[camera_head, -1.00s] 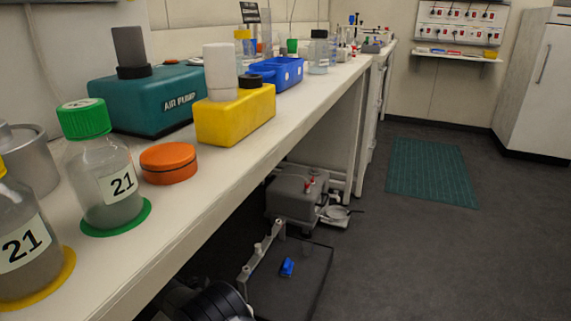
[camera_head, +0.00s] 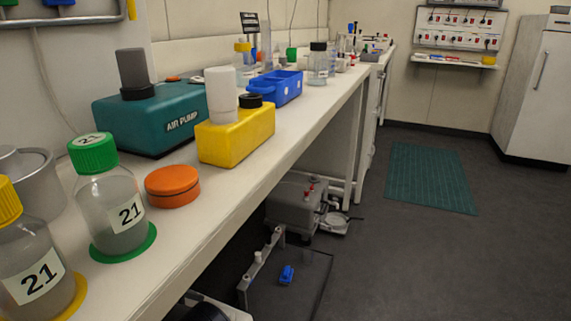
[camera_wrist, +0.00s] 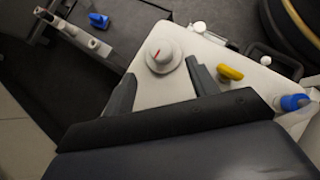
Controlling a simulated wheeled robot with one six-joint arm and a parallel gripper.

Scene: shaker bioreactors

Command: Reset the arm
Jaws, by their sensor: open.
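My gripper (camera_wrist: 162,86) shows in the wrist view with its two dark fingers spread apart and nothing between them. It points over a pale panel with a white knob, which may be part of my own body. In the head view only a dark rounded part of my arm shows at the bottom edge, and the gripper itself is hidden there. The arm is low, beside the bench (camera_head: 315,113) and below its top.
A green-capped bottle (camera_head: 113,222) and yellow-capped bottle (camera_head: 38,268), both marked 21, stand near the bench edge. Beyond are an orange lid (camera_head: 172,187), yellow block (camera_head: 236,137) and teal air pump (camera_head: 150,120). A grey box (camera_head: 296,203) sits underneath. Floor is clear around the green mat (camera_head: 432,178).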

